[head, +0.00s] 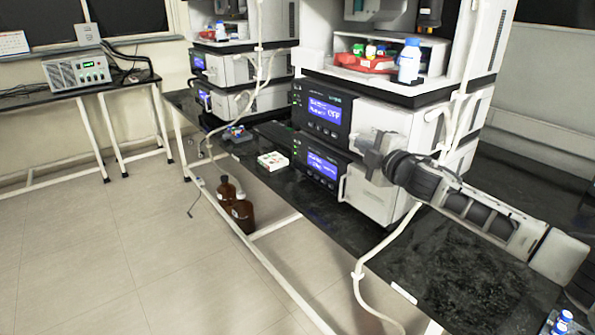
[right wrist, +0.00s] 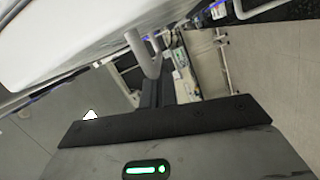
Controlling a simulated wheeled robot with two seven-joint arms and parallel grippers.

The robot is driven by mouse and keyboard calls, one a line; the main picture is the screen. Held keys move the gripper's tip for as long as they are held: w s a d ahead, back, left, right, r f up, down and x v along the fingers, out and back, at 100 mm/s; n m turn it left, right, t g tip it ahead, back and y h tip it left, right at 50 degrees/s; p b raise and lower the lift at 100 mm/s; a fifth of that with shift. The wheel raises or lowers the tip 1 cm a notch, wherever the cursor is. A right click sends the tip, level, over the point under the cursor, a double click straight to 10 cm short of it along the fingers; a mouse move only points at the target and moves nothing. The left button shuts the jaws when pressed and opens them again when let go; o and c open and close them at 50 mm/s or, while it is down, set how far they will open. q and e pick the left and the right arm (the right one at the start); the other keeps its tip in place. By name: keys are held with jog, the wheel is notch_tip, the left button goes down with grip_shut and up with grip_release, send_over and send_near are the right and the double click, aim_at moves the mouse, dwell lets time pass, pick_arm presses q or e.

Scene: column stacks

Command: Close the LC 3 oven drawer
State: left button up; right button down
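The nearest instrument stack holds two modules with blue displays, an upper one (head: 325,108) and a lower one (head: 322,165). Pale panels stand to their right, an upper one (head: 385,118) and a lower one (head: 370,197); I read no LC 3 label. How far any drawer stands out is unclear. My right gripper (head: 372,158) is in front of these panels and partly covers them. In the right wrist view its dark fingers (right wrist: 166,88) lie close together at mid-rail and look shut. A white curved handle (right wrist: 143,52) shows just beyond them; contact is unclear. My left gripper is out of view.
A second stack (head: 240,85) stands farther back. A white bottle (head: 409,61) and a red tray (head: 364,64) sit atop the near stack. A small box (head: 272,161) lies on the black bench (head: 450,275). Brown bottles (head: 242,215) stand below. Tubing hangs at the bench edge.

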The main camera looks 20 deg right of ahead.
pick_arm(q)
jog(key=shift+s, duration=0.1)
pick_arm(e)
jog(key=shift+d, duration=0.25)
